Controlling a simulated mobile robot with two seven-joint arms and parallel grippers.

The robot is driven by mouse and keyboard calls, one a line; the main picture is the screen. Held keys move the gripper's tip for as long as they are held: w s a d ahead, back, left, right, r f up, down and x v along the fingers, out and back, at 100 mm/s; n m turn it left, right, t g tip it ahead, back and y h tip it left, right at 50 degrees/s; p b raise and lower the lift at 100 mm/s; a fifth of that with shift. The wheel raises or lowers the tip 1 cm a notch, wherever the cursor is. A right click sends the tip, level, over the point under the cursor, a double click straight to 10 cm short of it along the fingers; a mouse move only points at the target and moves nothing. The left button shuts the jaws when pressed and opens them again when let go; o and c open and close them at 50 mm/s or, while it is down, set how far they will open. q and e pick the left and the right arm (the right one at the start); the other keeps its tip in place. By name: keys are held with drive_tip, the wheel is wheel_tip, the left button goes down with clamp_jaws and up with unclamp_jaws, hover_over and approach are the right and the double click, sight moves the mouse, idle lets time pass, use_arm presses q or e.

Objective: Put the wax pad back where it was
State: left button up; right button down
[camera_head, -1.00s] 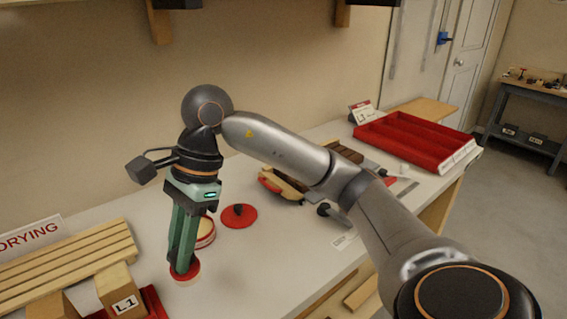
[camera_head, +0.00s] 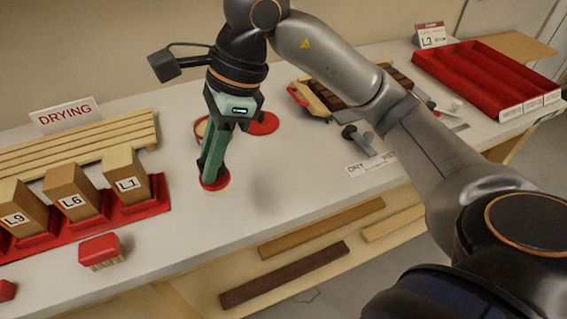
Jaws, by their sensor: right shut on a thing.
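The wax pad (camera_head: 220,184) looks like a small round red disc, seen at the fingertips of my right gripper (camera_head: 212,176). The gripper points down and is shut on it, low over the white bench; I cannot tell whether the pad touches the bench. Behind the fingers is a round tin (camera_head: 200,128), mostly hidden by the gripper. A red lid (camera_head: 264,124) lies just to its right. My left gripper is not in view.
Several upright wood blocks (camera_head: 68,188) stand in a red rack at the left, before a slatted drying rack (camera_head: 75,146). A red-topped block (camera_head: 99,250) lies in front. A red tray (camera_head: 485,78) is far right.

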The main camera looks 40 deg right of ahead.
drive_tip(key=shift+w+d+f, duration=0.7)
drive_tip(key=shift+d+f, duration=1.5)
drive_tip(key=shift+w+d+f, duration=0.7)
drive_tip(key=shift+d+f, duration=1.45)
drive_tip(key=shift+d, duration=0.1)
drive_tip(key=shift+w+d+f, duration=0.7)
drive_tip(key=shift+d+f, duration=1.5)
drive_tip(key=shift+f, duration=0.15)
drive_tip(key=c, duration=0.8)
unclamp_jaws()
drive_tip(key=shift+r, duration=0.3)
drive_tip(key=v, duration=1.1)
drive_tip(key=shift+d+r, duration=0.2)
drive_tip(key=shift+r, duration=0.15)
